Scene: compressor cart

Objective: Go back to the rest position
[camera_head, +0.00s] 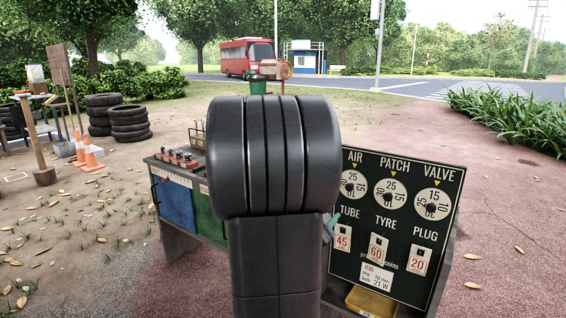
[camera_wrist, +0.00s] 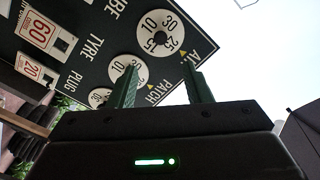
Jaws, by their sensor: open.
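My gripper (camera_wrist: 162,84) is open in the wrist view, with its two green fingers apart and nothing between them. The black price board (camera_head: 345,215) stands right of my arm, with dials under AIR, PATCH and VALVE and cards for TUBE, TYRE and PLUG. In the wrist view the board (camera_wrist: 85,55) appears tilted behind the fingers. Whether the fingers touch it I cannot tell.
A cart (camera_head: 172,230) with blue and green panels stands left of my arm, partly hidden by it. A yellow tray (camera_head: 370,303) sits below the board. Tyres (camera_head: 130,122) and orange cones (camera_head: 90,155) stand at the left. The paved ground at right is open.

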